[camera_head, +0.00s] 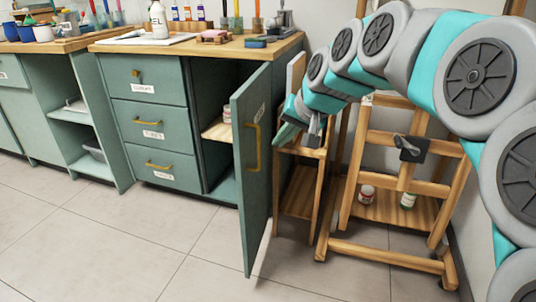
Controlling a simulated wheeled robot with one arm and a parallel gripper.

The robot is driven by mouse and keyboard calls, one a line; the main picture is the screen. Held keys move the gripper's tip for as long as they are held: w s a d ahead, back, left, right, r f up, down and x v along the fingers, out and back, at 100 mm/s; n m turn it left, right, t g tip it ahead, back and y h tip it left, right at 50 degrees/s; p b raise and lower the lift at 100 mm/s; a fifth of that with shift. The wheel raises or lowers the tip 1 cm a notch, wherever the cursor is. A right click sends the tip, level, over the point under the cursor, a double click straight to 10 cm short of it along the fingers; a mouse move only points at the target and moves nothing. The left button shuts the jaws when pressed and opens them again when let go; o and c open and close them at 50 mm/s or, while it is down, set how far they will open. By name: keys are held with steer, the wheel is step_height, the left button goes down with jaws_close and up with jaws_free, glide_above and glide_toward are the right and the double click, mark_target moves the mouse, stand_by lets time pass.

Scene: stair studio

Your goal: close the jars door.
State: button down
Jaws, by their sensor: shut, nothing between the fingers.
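The green door (250,180) of the cabinet stands wide open, swung out toward the front right. My gripper (312,132) is shut and empty. It appears to the right of the door's upper part; I cannot tell its exact distance from the door.
A wooden easel (361,150) and a small wooden stand (299,190) are close behind and beside my gripper. Labelled drawers (147,122) are left of the compartment. Bottles and brushes stand on the counter (262,53). The tiled floor (150,250) in front is clear.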

glide_toward(244, 162)
step_height(244, 162, down, 4)
steer(key=w+d, duration=0.1)
steer(key=d, duration=0.1)
steer(key=shift+w+a+r, duration=0.1)
steer(key=shift+w+a, duration=0.1)
steer(key=shift+a, duration=0.4)
steer(key=shift+w+a, duration=0.25)
steer(key=shift+a, duration=0.35)
steer(key=shift+w+a+r, duration=0.1)
steer(key=shift+w+a, duration=0.1)
steer(key=shift+a, duration=0.4)
steer(key=shift+a, duration=0.1)
